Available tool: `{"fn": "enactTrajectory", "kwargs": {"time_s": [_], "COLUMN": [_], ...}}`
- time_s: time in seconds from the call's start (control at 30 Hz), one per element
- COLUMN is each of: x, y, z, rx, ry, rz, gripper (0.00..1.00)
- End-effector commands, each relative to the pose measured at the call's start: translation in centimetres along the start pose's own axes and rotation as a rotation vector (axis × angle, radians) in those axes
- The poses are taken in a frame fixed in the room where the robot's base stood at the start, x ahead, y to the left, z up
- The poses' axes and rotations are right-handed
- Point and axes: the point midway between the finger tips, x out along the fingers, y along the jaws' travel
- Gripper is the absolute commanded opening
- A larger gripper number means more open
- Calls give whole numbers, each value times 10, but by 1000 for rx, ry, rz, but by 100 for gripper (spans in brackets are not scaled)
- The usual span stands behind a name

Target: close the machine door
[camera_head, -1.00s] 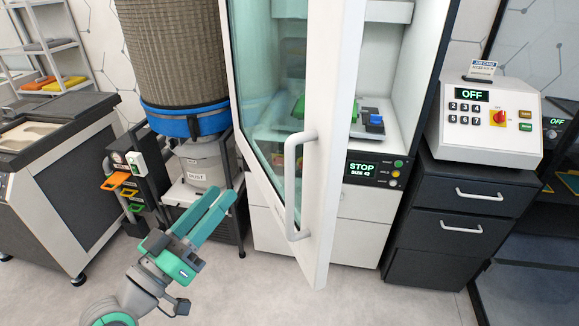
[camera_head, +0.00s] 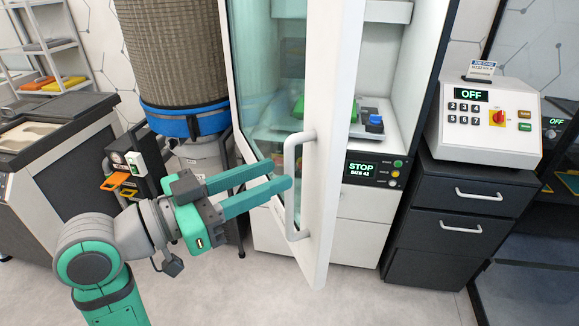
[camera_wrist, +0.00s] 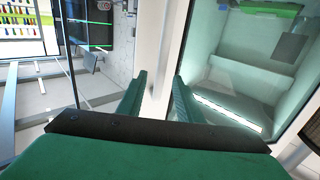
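The machine door (camera_head: 333,130) is a white-framed glass door that stands partly open, swung out toward me. Its white vertical handle (camera_head: 291,190) is on the outer face near the free edge. My gripper (camera_head: 282,175) is at the left of the handle, with its fingers pointing right toward it. In the wrist view its two green fingers (camera_wrist: 158,95) are apart, with part of the white door frame (camera_wrist: 180,40) showing between and beyond them. Whether the fingers touch the handle I cannot tell. The machine (camera_head: 350,205) is white, with a panel reading STOP, SIZE 42.
A dust collector (camera_head: 180,60) with a blue band stands left of the machine. A dark grinding bench (camera_head: 60,190) is at far left. A black drawer cabinet (camera_head: 460,210) with a control box (camera_head: 490,135) reading OFF stands at right. The floor in front is clear.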

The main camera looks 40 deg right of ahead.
Motion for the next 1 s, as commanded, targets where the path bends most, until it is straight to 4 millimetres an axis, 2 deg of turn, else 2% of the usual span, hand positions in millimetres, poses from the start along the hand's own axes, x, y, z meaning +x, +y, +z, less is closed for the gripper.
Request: {"fn": "enactTrajectory", "kwargs": {"time_s": [0.1, 0.3, 0.7, 0.73, 0.83, 0.87, 1.0], "x": [20, 42, 49, 49, 51, 52, 51], "y": [1, 0, 0, 0, 1, 1, 0], "z": [0, 0, 0, 0, 0, 0, 0], "rx": [0, 0, -1, -1, -1, -1, -1], "ry": [-1, 0, 1, 1, 1, 1, 1], "rz": [2, 1, 0, 0, 4, 4, 3], "gripper": [33, 33, 33, 28, 4, 0, 0]}}
